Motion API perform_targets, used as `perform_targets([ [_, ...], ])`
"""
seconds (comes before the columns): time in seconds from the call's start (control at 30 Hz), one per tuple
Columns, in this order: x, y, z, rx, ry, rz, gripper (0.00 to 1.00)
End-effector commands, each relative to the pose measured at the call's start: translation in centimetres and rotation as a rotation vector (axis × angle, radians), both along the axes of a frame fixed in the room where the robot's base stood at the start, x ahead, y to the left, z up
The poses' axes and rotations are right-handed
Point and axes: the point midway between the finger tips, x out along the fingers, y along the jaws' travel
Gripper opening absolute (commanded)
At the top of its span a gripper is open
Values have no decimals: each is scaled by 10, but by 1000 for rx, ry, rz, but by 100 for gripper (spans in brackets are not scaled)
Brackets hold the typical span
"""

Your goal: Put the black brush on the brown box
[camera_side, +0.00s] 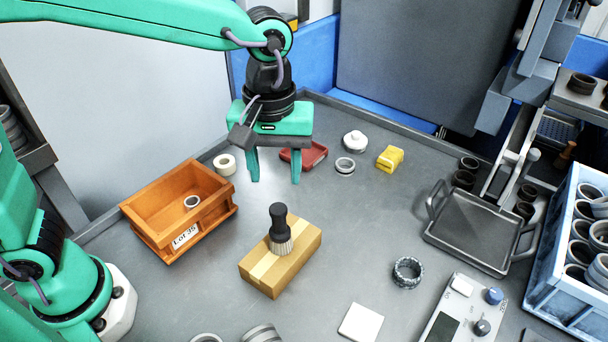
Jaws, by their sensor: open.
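The black brush (279,222) stands upright on top of the brown box (297,264), with its pale bristles down on the box and its black handle up. The brown box lies on the grey table in the middle front, with a lighter tape strip along it. My gripper (275,180) is open and empty, its two green fingers pointing down. It is above and behind the brush, apart from it.
An orange wooden crate (146,232) holding a ring stands left of the box. Behind are a tape roll (225,164), a red dish (315,157) and a yellow block (390,158). A dark tray (470,240) and a blue ring crate (558,300) stand right.

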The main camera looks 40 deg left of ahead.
Motion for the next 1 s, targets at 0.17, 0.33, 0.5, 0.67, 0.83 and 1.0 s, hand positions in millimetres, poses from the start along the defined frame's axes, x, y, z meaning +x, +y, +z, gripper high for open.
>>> perform_targets([
  [0.17,0,5,2,-4,-8,-8,46],
  [0.33,-3,25,10,-21,-41,-48,46],
  [0.5,-11,60,21,-42,-110,-127,46],
  [0.67,-25,98,30,-43,-193,-220,46],
  [0.83,-43,134,33,-21,-283,-321,46],
  [1.0,-64,165,32,27,-370,-420,46],
])
